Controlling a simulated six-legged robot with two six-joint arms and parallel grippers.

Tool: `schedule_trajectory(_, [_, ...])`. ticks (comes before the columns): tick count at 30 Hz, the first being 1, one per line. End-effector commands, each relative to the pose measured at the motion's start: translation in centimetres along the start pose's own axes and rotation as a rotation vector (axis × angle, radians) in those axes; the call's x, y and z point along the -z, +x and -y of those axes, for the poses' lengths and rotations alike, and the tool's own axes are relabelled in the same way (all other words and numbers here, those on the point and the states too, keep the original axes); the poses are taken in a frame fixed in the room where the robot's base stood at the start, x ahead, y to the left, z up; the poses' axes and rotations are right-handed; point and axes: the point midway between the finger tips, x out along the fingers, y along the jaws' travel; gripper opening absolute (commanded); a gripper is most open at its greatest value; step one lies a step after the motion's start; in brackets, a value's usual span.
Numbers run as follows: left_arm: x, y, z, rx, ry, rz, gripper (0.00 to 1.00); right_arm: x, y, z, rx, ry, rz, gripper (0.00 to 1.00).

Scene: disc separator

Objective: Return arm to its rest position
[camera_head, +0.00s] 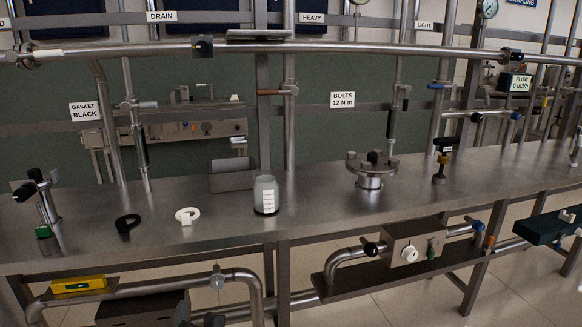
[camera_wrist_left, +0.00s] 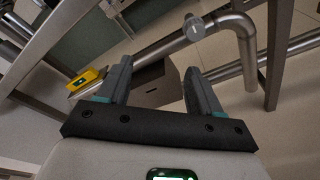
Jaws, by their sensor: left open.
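My left gripper (camera_wrist_left: 158,66) is open and empty in the left wrist view. Its two grey fingers stand apart with nothing between them, low in front of the bench and its under-bench pipework. A bent steel pipe (camera_wrist_left: 246,50) and a dark box (camera_wrist_left: 158,84) lie beyond the fingers. I cannot make out either gripper clearly in the head view. My right gripper is not in view.
On the steel bench (camera_head: 325,208) are a black gasket (camera_head: 127,223), white gasket (camera_head: 187,216), clear jar (camera_head: 266,196) and bolted flange (camera_head: 371,170). Under it are a yellow box (camera_head: 78,285) and a valve unit (camera_head: 412,248). Open floor (camera_head: 515,280) shows at right.

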Motion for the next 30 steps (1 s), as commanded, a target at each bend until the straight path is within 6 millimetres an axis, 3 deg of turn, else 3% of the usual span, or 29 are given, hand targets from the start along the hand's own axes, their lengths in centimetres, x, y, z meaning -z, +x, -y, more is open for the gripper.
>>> schedule_trajectory(1, [-1.3, -0.6, -2.1, 0.033, 0.025, -0.035, 0.65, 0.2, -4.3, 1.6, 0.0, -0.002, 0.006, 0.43])
schedule_trajectory(3, [-0.9, -1.2, -2.5, 0.094, 0.076, -0.075, 0.65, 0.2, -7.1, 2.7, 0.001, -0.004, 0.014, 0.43])
schedule_trajectory(8, [0.6, -4.1, -2.4, 0.309, 0.294, -0.154, 0.65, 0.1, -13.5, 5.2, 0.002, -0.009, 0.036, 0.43])
schedule_trajectory(11, [1.7, -7.0, -1.7, 0.492, 0.479, -0.169, 0.65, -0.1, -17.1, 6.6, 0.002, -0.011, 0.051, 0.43])
schedule_trajectory(16, [3.3, -13.9, 0.0, 0.858, 0.831, -0.079, 0.65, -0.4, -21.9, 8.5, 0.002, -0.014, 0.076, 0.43])
schedule_trajectory(20, [4.5, -19.9, 1.6, 1.139, 1.106, 0.123, 0.65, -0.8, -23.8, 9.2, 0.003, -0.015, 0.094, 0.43])
schedule_trajectory(24, [5.8, -25.4, 3.5, 1.361, 1.366, 0.448, 0.65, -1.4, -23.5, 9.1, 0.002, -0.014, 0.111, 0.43])
schedule_trajectory(30, [6.3, -29.9, 4.0, 1.48, 1.641, 0.923, 0.65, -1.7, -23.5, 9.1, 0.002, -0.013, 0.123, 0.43])
